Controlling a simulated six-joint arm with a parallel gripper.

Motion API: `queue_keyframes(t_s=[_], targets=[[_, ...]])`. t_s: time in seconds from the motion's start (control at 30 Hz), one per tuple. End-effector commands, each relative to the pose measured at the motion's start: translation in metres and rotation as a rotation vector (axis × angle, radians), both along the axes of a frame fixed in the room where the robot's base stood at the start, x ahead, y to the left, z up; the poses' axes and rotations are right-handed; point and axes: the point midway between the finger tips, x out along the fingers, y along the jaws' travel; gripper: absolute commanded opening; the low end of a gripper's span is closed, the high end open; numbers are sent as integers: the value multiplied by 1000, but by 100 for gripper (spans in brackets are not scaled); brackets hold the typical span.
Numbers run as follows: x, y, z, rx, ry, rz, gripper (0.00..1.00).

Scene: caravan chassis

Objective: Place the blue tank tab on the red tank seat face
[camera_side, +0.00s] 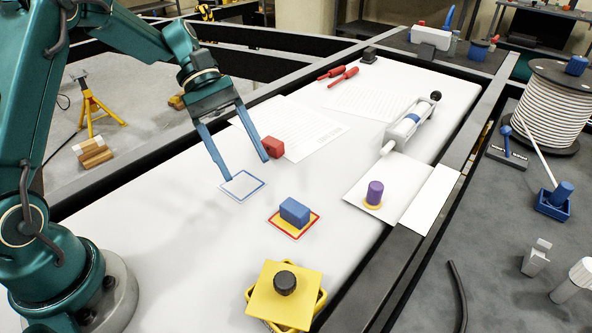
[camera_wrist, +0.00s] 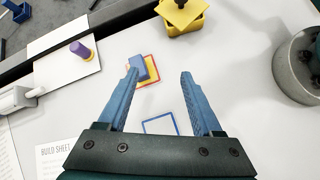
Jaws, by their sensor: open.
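A blue block (camera_side: 294,211), likely the blue tank tab, rests on a yellow square with a red border (camera_side: 293,233), likely the red tank seat face. Both show in the wrist view, the block (camera_wrist: 149,68) partly behind my left finger and the red-bordered square (camera_wrist: 155,81) between the fingers. My gripper (camera_side: 244,169) is open and empty, its fingers well apart, above an empty blue-bordered white square (camera_side: 242,185). The fingers are clear of the blue block. A red block (camera_side: 272,147) stands behind the right finger in the side view.
A yellow box with a black-knobbed lid (camera_side: 268,307) stands at the near edge. A purple cylinder (camera_side: 375,192) stands on a white sheet to the right. A grey clamp-like tool (camera_side: 408,127), papers and red-handled tools (camera_side: 340,75) lie farther back. The white surface between is clear.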

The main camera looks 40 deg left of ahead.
Motion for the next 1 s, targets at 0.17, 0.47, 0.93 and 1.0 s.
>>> queue_keyframes(t_s=[0.17,0.47,0.93,1.0], targets=[[-32,-12,26,195,-187,-192,67],[-84,-14,48,499,-512,-506,67],[-131,0,54,854,-926,-868,67],[-132,1,54,870,-944,-883,67]])
